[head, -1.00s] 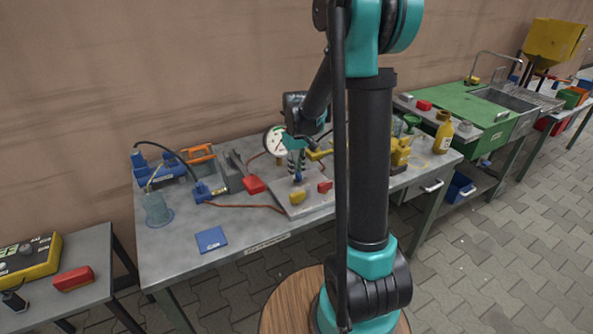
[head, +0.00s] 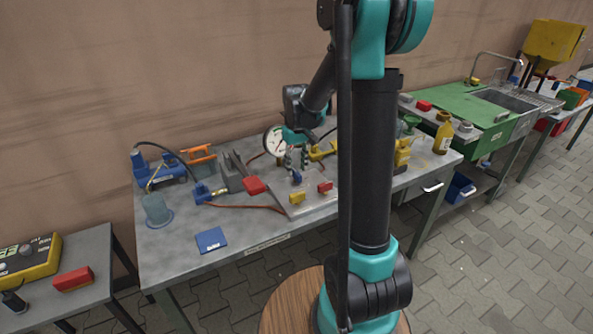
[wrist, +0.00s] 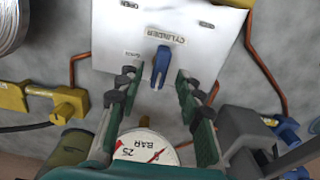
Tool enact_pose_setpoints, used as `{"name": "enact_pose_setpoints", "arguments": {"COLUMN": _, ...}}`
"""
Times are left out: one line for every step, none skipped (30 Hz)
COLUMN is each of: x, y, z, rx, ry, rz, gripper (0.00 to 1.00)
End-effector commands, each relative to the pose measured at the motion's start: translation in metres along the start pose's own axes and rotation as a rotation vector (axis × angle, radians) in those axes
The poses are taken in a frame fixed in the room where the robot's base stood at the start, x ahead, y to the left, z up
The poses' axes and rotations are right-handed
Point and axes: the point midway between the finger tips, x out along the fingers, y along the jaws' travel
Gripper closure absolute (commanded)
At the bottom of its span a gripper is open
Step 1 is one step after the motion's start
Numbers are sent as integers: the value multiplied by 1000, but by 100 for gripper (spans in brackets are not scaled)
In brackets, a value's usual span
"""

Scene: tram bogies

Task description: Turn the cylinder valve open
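The valve panel (wrist: 108,50) is a pale plate with printed labels, one reading CYLINDER and one at its left reading OPEN. Below the CYLINDER label is a blue valve lever (wrist: 161,66), which points down the wrist picture. It also shows in the head view (head: 297,178), low on the panel. My gripper (wrist: 156,80) is open, with one finger on each side of the blue lever and gaps showing on both sides. In the head view my gripper (head: 297,165) is above the lever. The fingers are empty.
A round pressure gauge (head: 275,141) stands close behind my gripper.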

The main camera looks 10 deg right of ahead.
Motion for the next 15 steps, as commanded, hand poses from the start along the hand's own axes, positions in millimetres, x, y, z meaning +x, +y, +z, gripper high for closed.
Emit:
{"name": "enact_pose_setpoints", "arguments": {"x": -10, "y": 0, "z": 1, "rx": 0, "ry": 0, "rz": 0, "gripper": 64}}
{"name": "enact_pose_setpoints", "arguments": {"x": -16, "y": 0, "z": 1, "rx": 0, "ry": 0, "rz": 0, "gripper": 64}}
{"name": "enact_pose_setpoints", "arguments": {"x": -24, "y": 0, "z": 0, "rx": 0, "ry": 0, "rz": 0, "gripper": 64}}
{"name": "enact_pose_setpoints", "arguments": {"x": -30, "y": 0, "z": 1, "rx": 0, "ry": 0, "rz": 0, "gripper": 64}}
{"name": "enact_pose_setpoints", "arguments": {"x": -37, "y": 0, "z": 1, "rx": 0, "ry": 0, "rz": 0, "gripper": 64}}
{"name": "enact_pose_setpoints", "arguments": {"x": -44, "y": 0, "z": 1, "rx": 0, "ry": 0, "rz": 0, "gripper": 64}}
{"name": "enact_pose_setpoints", "arguments": {"x": -50, "y": 0, "z": 0, "rx": 0, "ry": 0, "rz": 0, "gripper": 64}}
{"name": "enact_pose_setpoints", "arguments": {"x": -56, "y": 0, "z": 1, "rx": 0, "ry": 0, "rz": 0, "gripper": 64}}
{"name": "enact_pose_setpoints", "arguments": {"x": -63, "y": 0, "z": 0, "rx": 0, "ry": 0, "rz": 0, "gripper": 64}}
{"name": "enact_pose_setpoints", "arguments": {"x": -68, "y": 0, "z": 0, "rx": 0, "ry": 0, "rz": 0, "gripper": 64}}
{"name": "enact_pose_setpoints", "arguments": {"x": -72, "y": 0, "z": 1, "rx": 0, "ry": 0, "rz": 0, "gripper": 64}}
{"name": "enact_pose_setpoints", "arguments": {"x": -78, "y": 0, "z": 0, "rx": 0, "ry": 0, "rz": 0, "gripper": 64}}
{"name": "enact_pose_setpoints", "arguments": {"x": -82, "y": 0, "z": 0, "rx": 0, "ry": 0, "rz": 0, "gripper": 64}}
{"name": "enact_pose_setpoints", "arguments": {"x": -85, "y": 0, "z": 0, "rx": 0, "ry": 0, "rz": 0, "gripper": 64}}
{"name": "enact_pose_setpoints", "arguments": {"x": -89, "y": 0, "z": 0, "rx": 0, "ry": 0, "rz": 0, "gripper": 64}}
